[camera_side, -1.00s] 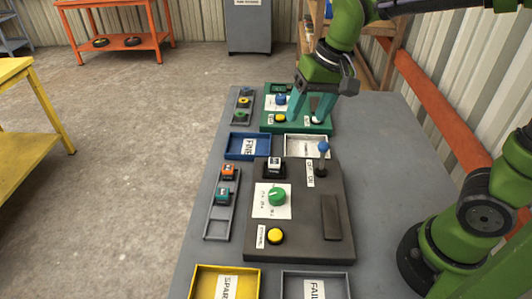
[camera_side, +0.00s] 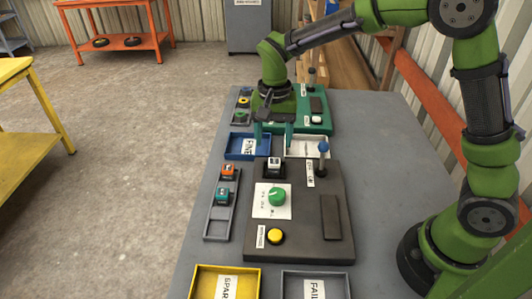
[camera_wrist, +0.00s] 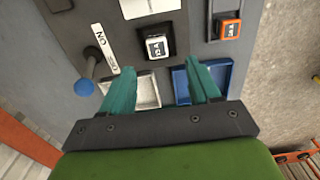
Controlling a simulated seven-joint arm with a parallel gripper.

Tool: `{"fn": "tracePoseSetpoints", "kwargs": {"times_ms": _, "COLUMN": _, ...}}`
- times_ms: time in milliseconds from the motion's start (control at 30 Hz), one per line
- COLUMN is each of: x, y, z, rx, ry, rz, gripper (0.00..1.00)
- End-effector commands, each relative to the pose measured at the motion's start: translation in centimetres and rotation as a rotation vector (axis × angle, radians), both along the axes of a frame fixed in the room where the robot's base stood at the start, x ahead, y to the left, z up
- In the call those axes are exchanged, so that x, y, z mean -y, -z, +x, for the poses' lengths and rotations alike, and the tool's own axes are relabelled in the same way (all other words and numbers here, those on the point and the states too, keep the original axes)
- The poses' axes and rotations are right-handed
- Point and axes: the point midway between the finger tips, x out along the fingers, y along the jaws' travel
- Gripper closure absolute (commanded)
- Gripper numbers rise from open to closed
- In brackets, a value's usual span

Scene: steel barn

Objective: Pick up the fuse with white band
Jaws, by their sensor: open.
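The fuse with white band (camera_side: 274,162) is a small dark block with a white top part and a label. It sits at the far end of the dark panel (camera_side: 300,230). In the wrist view the fuse (camera_wrist: 154,42) shows just beyond my fingertips, between their lines. My gripper (camera_side: 273,137) is open and empty, with teal fingers pointing down above the blue and white trays, just behind the fuse. The wrist view also shows both fingers of my gripper (camera_wrist: 160,74) spread apart, with no contact on the fuse.
An orange fuse (camera_side: 228,171) and a teal fuse (camera_side: 222,195) stand in a grey rack at left. A blue-knobbed lever (camera_side: 323,148) rises right of the fuse. A green knob (camera_side: 277,196) and yellow button (camera_side: 275,236) lie nearer. The table's right side is clear.

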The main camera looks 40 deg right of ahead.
Motion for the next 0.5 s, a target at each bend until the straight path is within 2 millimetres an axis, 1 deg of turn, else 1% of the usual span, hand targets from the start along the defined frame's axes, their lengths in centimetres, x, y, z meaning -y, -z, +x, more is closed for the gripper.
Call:
{"fn": "tracePoseSetpoints", "kwargs": {"times_ms": 33, "x": 0.0, "y": 0.8, "z": -0.1, "rx": -0.003, "ry": 0.0, "rz": 0.0, "gripper": 0.38}}
{"fn": "tracePoseSetpoints", "kwargs": {"times_ms": 100, "x": 0.0, "y": 1.4, "z": 0.0, "rx": -0.002, "ry": 0.001, "rz": 0.001, "gripper": 0.38}}
{"fn": "tracePoseSetpoints", "kwargs": {"times_ms": 267, "x": 0.1, "y": 2.4, "z": -0.1, "rx": -0.001, "ry": 0.001, "rz": 0.0, "gripper": 0.38}}
{"fn": "tracePoseSetpoints", "kwargs": {"times_ms": 500, "x": 0.5, "y": 5.9, "z": -0.2, "rx": -0.004, "ry": 0.002, "rz": 0.0, "gripper": 0.38}}
